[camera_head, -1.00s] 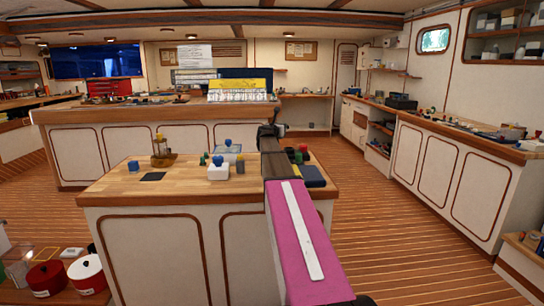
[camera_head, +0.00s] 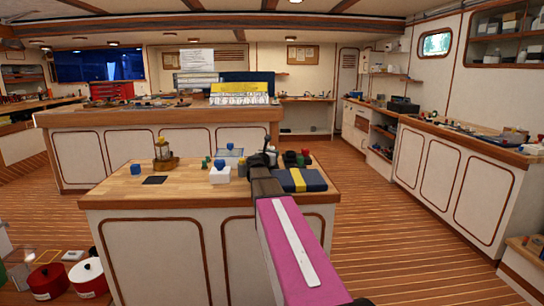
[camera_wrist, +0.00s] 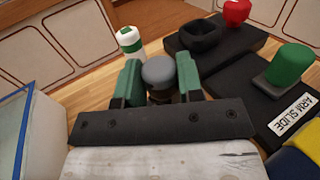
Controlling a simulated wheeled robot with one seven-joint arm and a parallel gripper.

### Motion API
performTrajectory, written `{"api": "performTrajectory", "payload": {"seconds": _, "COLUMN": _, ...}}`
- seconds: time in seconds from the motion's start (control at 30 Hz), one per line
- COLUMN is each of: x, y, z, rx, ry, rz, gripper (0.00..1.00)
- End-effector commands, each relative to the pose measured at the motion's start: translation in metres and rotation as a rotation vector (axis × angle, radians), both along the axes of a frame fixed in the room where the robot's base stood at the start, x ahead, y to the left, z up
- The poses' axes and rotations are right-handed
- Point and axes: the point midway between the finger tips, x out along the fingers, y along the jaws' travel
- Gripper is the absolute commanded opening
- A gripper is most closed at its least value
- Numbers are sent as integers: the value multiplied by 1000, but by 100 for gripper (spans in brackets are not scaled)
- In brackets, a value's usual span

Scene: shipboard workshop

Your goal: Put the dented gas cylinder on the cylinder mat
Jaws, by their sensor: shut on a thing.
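My gripper (camera_wrist: 160,84) has green fingers shut on a grey round-topped thing (camera_wrist: 158,71); its lower part is mostly hidden. In the head view my gripper (camera_head: 268,157) is at the back right of the near wooden bench (camera_head: 115,193), partly hidden by my arm. I cannot tell whether the held thing is the dented gas cylinder; no dent shows. A white cylinder with a green band (camera_wrist: 131,41) stands just beyond the fingers. A flat dark square (camera_head: 154,180) lies at the bench's left; I cannot tell whether it is the cylinder mat.
Right of my gripper are a green knob (camera_wrist: 290,64) on a black base labelled "ARM SLIDE", a black ring (camera_wrist: 200,34) and a red piece (camera_wrist: 237,11). A clear box (camera_wrist: 22,122) is at left. A blue-yellow case (camera_head: 312,181) and brass lamp (camera_head: 162,151) stand on the bench.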

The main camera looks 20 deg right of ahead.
Motion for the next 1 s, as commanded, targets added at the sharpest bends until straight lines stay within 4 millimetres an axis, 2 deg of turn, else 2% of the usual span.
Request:
{"api": "performTrajectory", "payload": {"seconds": 0.4, "x": 0, "y": 0, "z": -7, "rx": 0, "ry": 0, "rz": 0, "gripper": 5}}
{"api": "performTrajectory", "payload": {"seconds": 0.43, "x": 0, "y": 0, "z": -7, "rx": 1, "ry": -1, "rz": 0, "gripper": 44}}
{"api": "performTrajectory", "payload": {"seconds": 0.5, "x": 0, "y": 0, "z": -6, "rx": 1, "ry": -1, "rz": 0, "gripper": 60}}
{"api": "performTrajectory", "payload": {"seconds": 0.83, "x": 0, "y": 0, "z": -4, "rx": 0, "ry": -1, "rz": 0, "gripper": 60}}
{"api": "performTrajectory", "payload": {"seconds": 1.0, "x": -16, "y": 14, "z": -4, "rx": 1, "ry": -1, "rz": 2, "gripper": 60}}
